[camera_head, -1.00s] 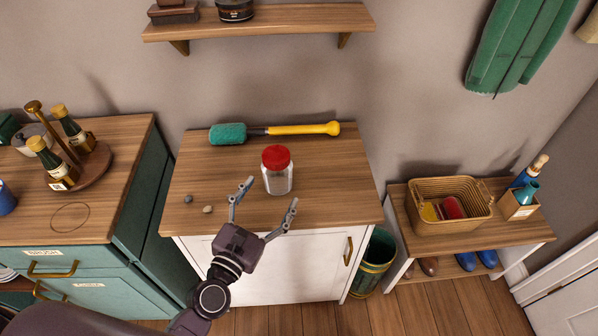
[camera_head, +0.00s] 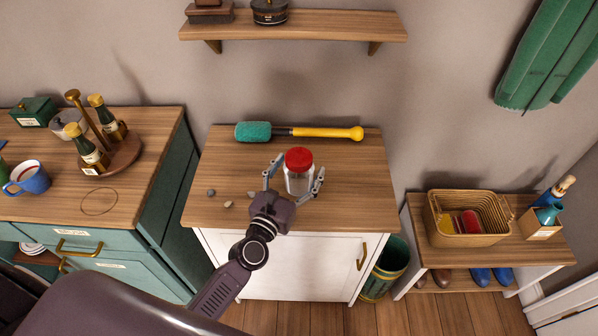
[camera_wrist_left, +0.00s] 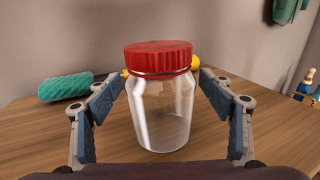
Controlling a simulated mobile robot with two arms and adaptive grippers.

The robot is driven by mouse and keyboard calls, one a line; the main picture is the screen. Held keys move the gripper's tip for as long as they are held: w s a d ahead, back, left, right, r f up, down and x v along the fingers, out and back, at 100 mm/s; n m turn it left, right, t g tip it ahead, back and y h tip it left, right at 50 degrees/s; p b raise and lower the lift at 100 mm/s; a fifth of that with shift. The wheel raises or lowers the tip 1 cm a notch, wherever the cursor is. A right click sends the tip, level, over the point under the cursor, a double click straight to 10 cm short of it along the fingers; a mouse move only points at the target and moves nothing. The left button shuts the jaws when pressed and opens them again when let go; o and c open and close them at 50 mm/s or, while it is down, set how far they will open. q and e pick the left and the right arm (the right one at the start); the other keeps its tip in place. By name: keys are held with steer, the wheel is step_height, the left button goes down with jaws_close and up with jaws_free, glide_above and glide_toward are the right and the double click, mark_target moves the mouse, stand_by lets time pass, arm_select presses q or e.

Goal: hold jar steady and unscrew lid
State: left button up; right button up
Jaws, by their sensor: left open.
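A clear glass jar (camera_head: 299,184) with a red ribbed lid (camera_head: 299,160) stands upright on the wooden top of the white cabinet. The lid sits on the jar. My left gripper (camera_head: 294,178) is open, with one finger on each side of the jar. In the left wrist view the jar (camera_wrist_left: 163,112) stands upright between the two fingers, with a gap showing on both sides. The red lid (camera_wrist_left: 158,57) is above the fingertips there. My right gripper is not in view.
A green-headed brush with a yellow handle (camera_head: 328,133) lies behind the jar on the cabinet top (camera_head: 350,205). Small pebbles (camera_head: 229,204) lie left of the gripper. A wicker basket (camera_head: 466,239) stands on the lower bench at right. A wall shelf (camera_head: 300,27) is above.

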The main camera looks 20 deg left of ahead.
arm_select(q)
steer(key=c, duration=1.4)
steer(key=shift+r, duration=0.1)
